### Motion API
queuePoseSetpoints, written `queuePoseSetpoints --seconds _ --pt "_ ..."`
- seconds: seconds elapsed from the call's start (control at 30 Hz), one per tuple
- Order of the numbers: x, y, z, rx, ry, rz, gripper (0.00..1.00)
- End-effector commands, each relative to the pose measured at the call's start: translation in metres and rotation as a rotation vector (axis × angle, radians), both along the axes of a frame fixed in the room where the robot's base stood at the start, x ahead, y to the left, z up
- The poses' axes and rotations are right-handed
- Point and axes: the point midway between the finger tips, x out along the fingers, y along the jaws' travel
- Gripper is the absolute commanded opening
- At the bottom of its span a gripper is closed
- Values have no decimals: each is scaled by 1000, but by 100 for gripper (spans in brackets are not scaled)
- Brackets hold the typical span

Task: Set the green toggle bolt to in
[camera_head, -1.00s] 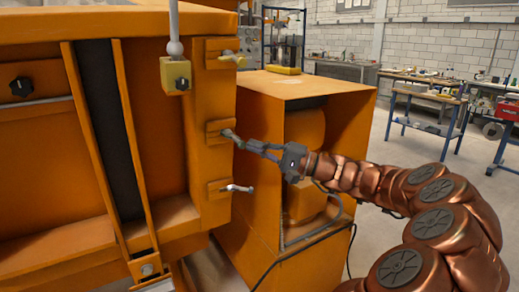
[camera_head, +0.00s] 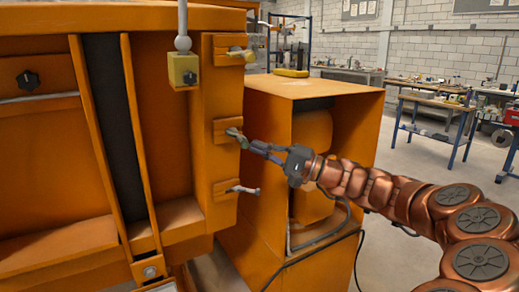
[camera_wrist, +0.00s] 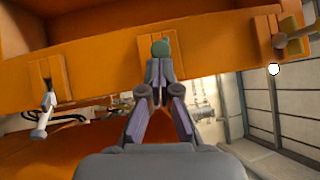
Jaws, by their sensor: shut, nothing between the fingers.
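The green toggle bolt shows as a round green knob (camera_wrist: 161,48) in the wrist view, just beyond my fingertips, on the middle bracket of the orange machine. In the head view the bolt (camera_head: 233,132) sits on the middle bracket, its end at my fingertips. My gripper (camera_head: 247,142) is shut with nothing between the fingers, and its tips are at or very near the knob. It also shows in the wrist view (camera_wrist: 159,75). I cannot tell whether the tips touch the knob. The fingers hide part of the bolt.
A yellow-handled bolt (camera_head: 243,55) is on the bracket above, and a pale grey-handled bolt (camera_head: 242,189) is on the one below. A yellow box with a black knob (camera_head: 184,69) hangs at the upper left. An orange cabinet (camera_head: 315,88) stands close behind my gripper.

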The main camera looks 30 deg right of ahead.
Motion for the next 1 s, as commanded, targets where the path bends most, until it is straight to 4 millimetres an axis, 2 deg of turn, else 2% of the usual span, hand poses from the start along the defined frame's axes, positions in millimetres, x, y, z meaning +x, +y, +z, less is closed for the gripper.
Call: queuePoseSetpoints --seconds 0.3,0.5,0.7,1.0 --pt "-5 -39 -9 0 1 -2 0" --pt "-39 -61 -19 1 -1 -1 0" --pt "-65 -79 -27 1 1 3 0" --pt "-81 -90 -32 2 1 4 0"
